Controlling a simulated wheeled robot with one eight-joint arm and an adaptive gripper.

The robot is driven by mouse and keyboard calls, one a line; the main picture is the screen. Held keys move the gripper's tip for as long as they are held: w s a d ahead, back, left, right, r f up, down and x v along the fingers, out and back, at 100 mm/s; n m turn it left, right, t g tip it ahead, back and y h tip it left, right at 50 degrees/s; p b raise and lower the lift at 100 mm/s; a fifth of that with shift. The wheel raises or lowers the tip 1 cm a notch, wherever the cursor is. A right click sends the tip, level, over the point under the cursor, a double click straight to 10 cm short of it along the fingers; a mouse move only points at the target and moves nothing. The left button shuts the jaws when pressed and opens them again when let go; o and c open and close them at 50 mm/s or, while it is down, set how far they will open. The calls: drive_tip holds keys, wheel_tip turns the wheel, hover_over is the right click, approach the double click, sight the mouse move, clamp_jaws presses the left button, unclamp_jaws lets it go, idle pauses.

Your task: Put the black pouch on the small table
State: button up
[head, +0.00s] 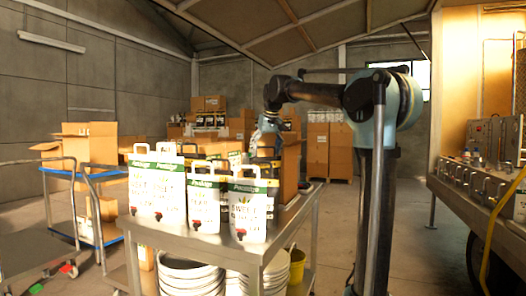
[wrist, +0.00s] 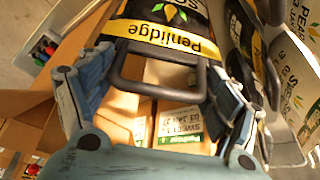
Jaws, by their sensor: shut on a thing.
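The black pouch (wrist: 165,30) has a yellow label band reading Penlidge and a dark loop handle; it fills the top middle of the wrist view. My gripper (wrist: 162,68) is shut on it, with the handle between its fingers. In the head view my gripper (head: 267,130) is above the far right part of a grey metal table (head: 283,232), close to dark pouches there. The held pouch is largely hidden in that view. I cannot tell whether this table is the small table, or whether the pouch touches its top.
White pouches (head: 203,205) with handles crowd the table's front. An open cardboard box (head: 290,165) stands near my gripper. White buckets (head: 188,275) are under the table. A blue trolley (head: 60,205) is at left, a trailer counter (head: 475,200) at right. Floor between table and trailer is open.

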sight(266, 159)
drive_tip(key=shift+f, duration=2.45)
drive_tip(key=o, duration=2)
drive_tip(key=v, duration=1.2)
